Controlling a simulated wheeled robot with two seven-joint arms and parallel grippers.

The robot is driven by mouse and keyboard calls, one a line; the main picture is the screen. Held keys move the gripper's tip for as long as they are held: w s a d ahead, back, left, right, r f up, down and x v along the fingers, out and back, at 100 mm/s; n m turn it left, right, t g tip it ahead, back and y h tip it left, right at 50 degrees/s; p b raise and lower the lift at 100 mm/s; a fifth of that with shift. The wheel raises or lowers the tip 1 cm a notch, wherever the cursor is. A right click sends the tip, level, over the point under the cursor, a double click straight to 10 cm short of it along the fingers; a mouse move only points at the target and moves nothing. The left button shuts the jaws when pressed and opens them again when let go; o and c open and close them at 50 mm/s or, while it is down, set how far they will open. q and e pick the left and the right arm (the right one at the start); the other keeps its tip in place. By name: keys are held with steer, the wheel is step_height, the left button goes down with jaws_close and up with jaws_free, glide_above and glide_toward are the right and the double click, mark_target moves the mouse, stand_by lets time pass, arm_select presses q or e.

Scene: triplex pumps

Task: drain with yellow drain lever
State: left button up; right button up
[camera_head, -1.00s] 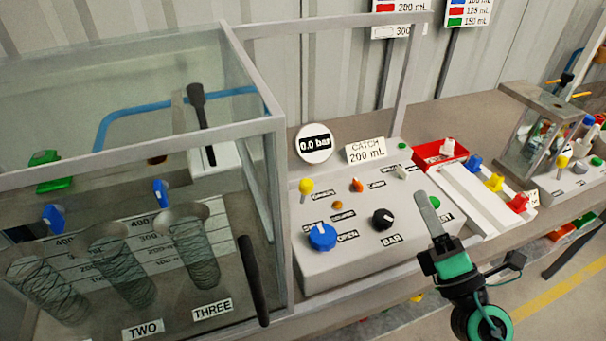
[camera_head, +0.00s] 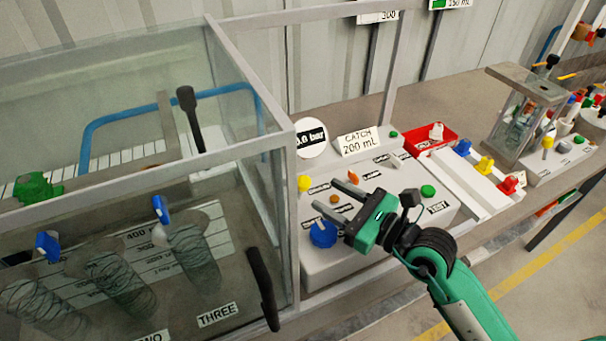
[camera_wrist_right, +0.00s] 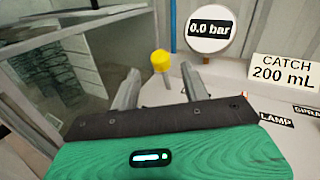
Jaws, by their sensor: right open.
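The yellow drain lever (camera_head: 304,183) stands upright at the back left of the white control panel (camera_head: 335,264), close to the glass case. In the right wrist view its yellow knob (camera_wrist_right: 160,61) shows just beyond the fingertips, between them in the picture. My right gripper (camera_head: 331,192) is open and empty above the panel, its fingers pointing at the lever and apart from it. In the right wrist view the open fingers (camera_wrist_right: 163,78) show on either side of the lever. My left gripper is not in view.
The glass case (camera_head: 240,130) with coiled tubes stands directly left of the panel. A blue knob (camera_head: 322,234) lies below my right gripper. A gauge (camera_head: 309,138) reading 0.0 bar and a CATCH 200 mL sign (camera_head: 358,141) stand behind. A red tray (camera_head: 431,139) is to the right.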

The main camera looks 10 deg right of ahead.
mark_target(309, 184)
steer(key=p+x, duration=0.1)
steer(key=x, duration=0.6)
steer(key=shift+w+a, duration=0.1)
steer(key=shift+w, duration=0.05)
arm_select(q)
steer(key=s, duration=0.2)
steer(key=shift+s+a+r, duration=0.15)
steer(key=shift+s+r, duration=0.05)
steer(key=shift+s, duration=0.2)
arm_select(e)
steer(key=shift+a, duration=0.1)
steer(key=shift+c, duration=0.5)
